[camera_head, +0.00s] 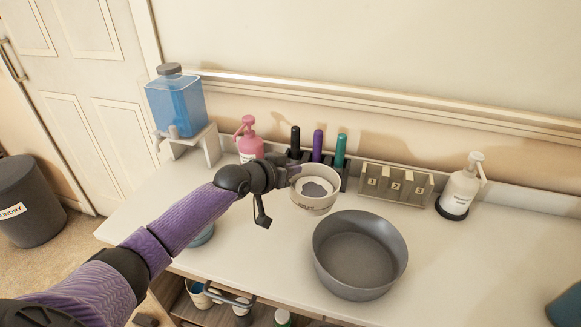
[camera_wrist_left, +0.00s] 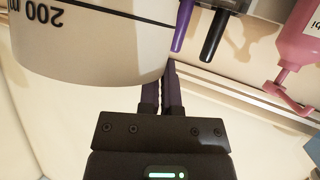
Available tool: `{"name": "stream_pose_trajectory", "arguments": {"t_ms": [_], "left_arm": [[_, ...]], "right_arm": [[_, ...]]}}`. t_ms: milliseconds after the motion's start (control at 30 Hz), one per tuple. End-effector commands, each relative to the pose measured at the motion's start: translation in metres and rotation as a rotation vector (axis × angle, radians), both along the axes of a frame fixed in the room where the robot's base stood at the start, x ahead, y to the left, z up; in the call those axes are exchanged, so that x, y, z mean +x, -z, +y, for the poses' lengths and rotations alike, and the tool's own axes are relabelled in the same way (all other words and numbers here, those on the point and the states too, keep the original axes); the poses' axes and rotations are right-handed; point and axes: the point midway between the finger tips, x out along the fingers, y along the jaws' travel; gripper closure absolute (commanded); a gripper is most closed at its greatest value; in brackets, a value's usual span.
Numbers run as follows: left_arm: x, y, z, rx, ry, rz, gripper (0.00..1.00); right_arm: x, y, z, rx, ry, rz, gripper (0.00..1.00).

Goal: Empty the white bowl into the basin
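The white bowl (camera_head: 314,207) is in the middle of the head view, behind and left of the grey basin (camera_head: 392,250). Pale grey contents show inside the bowl, and the bowl looks roughly upright. My left gripper (camera_head: 289,176) is at the bowl's back-left rim. In the left wrist view its fingers (camera_wrist_left: 163,88) are close together at the bowl's wall (camera_wrist_left: 90,50), which carries a "200 ml" mark and hides part of one finger. They look shut on the rim. The basin stands on the counter and looks empty. My right gripper is not in view.
Behind the bowl are black, purple and green pens (camera_head: 317,146) in a holder. A pink pump bottle (camera_head: 249,142) and a blue dispenser (camera_head: 177,103) stand left. A numbered rack (camera_head: 393,186) and a white pump bottle (camera_head: 460,188) stand right.

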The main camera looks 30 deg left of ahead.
Motion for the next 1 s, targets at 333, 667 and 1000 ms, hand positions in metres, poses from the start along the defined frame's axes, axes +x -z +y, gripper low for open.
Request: {"name": "stream_pose_trajectory", "arguments": {"t_ms": [333,667,1000], "left_arm": [[-0.001,-0.004,-0.003,0.027,0.000,-0.012,1.00],[-0.002,-0.007,-0.007,0.056,0.001,-0.021,1.00],[-0.003,-0.009,-0.010,0.087,0.000,-0.031,1.00]], "right_arm": [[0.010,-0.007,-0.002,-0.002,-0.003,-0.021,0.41],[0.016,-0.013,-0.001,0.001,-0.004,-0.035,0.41],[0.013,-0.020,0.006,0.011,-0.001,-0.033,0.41]]}}
